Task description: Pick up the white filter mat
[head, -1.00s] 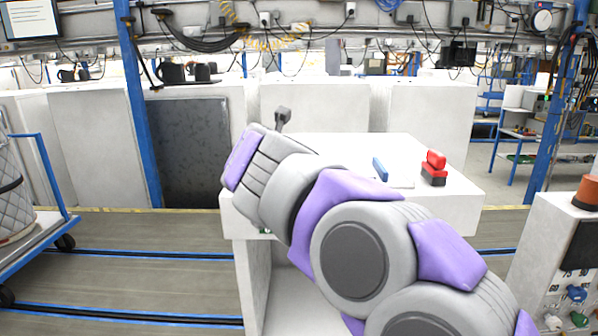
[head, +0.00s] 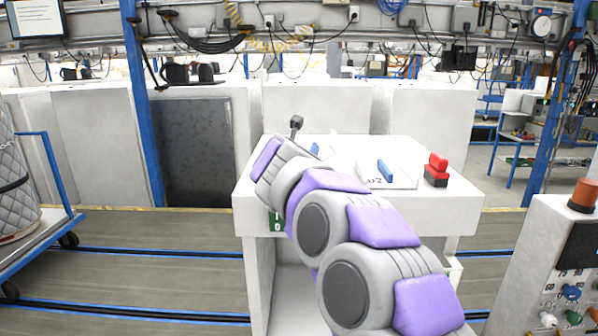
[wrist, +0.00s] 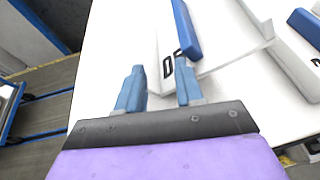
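White flat plates with blue bar handles lie on the white cabinet top. I cannot tell for sure which of them is the white filter mat. One plate (head: 400,182) with dark lettering shows right of my arm in the head view. Another blue handle (head: 315,149) shows just past my arm's end. The fingers are hidden in the head view.
The white cabinet (head: 440,212) stands in front of me. A red-and-black block (head: 437,170) stands at its right. A control panel (head: 560,270) with knobs is at the right, a cart (head: 50,240) at the left. Open floor lies between cart and cabinet.

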